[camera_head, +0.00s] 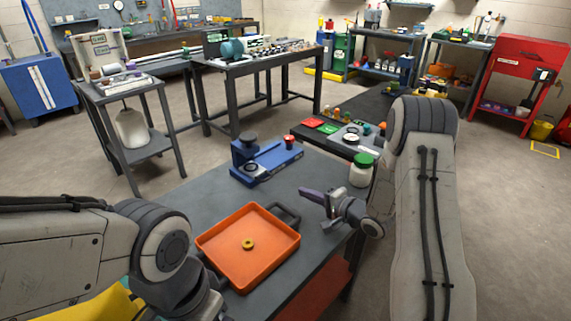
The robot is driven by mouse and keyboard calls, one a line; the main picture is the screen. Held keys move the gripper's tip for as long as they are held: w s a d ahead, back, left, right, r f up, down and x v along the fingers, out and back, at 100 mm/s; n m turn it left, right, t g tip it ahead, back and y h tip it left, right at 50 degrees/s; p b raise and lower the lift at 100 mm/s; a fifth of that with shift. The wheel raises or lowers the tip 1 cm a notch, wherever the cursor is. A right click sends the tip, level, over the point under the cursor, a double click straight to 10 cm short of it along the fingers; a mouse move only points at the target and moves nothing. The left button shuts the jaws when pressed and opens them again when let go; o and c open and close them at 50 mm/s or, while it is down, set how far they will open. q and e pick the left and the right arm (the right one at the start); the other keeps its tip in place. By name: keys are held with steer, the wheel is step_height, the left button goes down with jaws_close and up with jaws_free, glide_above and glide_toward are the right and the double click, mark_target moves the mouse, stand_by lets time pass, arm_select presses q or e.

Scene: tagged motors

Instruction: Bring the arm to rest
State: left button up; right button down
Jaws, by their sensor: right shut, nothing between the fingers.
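My right arm comes in from the right, and its gripper (318,202) is shut and empty above the dark worktable (200,195), to the right of the blue fixture. My left arm comes in from the lower left; its gripper is out of the picture or hidden below the wrist. An orange tray (215,249) lies on the table between the two arms. A small yellow ring-like part (248,244) lies in the tray.
A blue fixture (265,163) stands at the table's far edge. A white jar with a green lid (361,170) stands close to my right forearm. A dark handle-like piece (288,212) adjoins the tray. Other benches (262,64) stand farther back, with open floor between.

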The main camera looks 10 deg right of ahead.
steer(key=a+r+n+h, duration=0.1)
steer(key=a, duration=0.1)
steer(key=a+r+n+g, duration=0.1)
steer(key=a+r+n+g+h+p, duration=0.1)
steer(key=a+n, duration=0.1)
steer(key=shift+w+a+r+h, duration=0.3)
steer(key=shift+w, duration=0.1)
steer(key=s+a+r+n+g+h+p, duration=0.25)
steer(key=s+a+r+n, duration=0.25)
steer(key=s+a, duration=0.25)
steer(key=s+a+r+n+g, duration=0.1)
steer(key=s+r+n+g, duration=0.1)
steer(key=s, duration=0.8)
steer(key=s+a+r+n+g+h, duration=0.1)
steer(key=s+r+n+g, duration=0.1)
steer(key=s, duration=0.7)
steer(key=s+a+r+n+g+h+p, duration=0.1)
steer(key=s+n+g, duration=0.3)
steer(key=s, duration=0.6)
steer(key=shift+s+a+r+n+g, duration=0.35)
steer(key=shift+a+r+n, duration=0.15)
steer(key=shift+n, duration=0.5)
